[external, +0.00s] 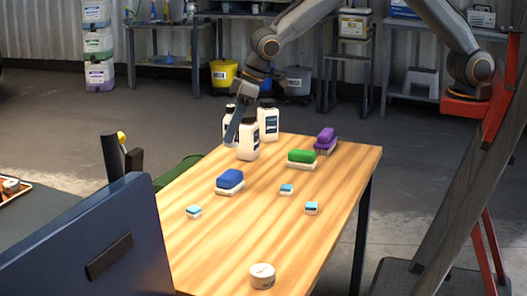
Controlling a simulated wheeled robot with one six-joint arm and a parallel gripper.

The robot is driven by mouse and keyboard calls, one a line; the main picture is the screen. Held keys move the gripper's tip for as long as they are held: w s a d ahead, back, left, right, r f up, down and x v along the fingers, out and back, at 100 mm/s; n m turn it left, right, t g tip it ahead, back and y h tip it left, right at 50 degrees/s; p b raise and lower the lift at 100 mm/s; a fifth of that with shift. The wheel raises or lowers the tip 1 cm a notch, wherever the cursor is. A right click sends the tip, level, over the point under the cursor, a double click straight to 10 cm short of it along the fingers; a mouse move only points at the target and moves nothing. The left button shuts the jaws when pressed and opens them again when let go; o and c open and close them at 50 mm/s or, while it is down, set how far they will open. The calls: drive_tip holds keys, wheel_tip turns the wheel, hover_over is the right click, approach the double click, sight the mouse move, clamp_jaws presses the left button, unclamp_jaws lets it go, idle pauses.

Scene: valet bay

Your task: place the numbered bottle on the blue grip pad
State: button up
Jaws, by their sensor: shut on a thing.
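Three white bottles with dark caps and dark labels stand close together at the table's far end: a front one (249,145), a right one (268,121) and a left one (228,123), partly hidden. No number is readable on them. My gripper (236,132) reaches down among them from above, shut on a bottle, seemingly the front one; its finger hides part of the contact. A blue pad (230,178) on a white base lies nearer on the table, left of the middle, with nothing on it.
On the wooden table (235,255) are a green block (301,156), a purple brush (325,136), several small light-blue and white blocks (286,189) and a round white tin (262,275). A dark blue panel (90,250) stands at the front left.

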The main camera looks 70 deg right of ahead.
drive_tip(key=shift+w+d+r, duration=0.2)
drive_tip(key=shift+w+d, duration=0.4)
drive_tip(key=shift+w, duration=0.1)
drive_tip(key=p, duration=0.3)
hover_over(230, 174)
drive_tip(key=shift+w+f, duration=0.1)
drive_tip(key=shift+f, duration=4.8)
drive_tip(key=shift+f+b, duration=0.2)
drive_tip(key=shift+b, duration=0.1)
drive_tip(key=o, duration=1.1)
drive_tip(key=shift+o, duration=0.2)
drive_tip(key=shift+r, duration=0.25)
drive_tip(key=b+v, duration=0.2)
drive_tip(key=v, duration=1)
drive_tip(key=shift+b, duration=0.35)
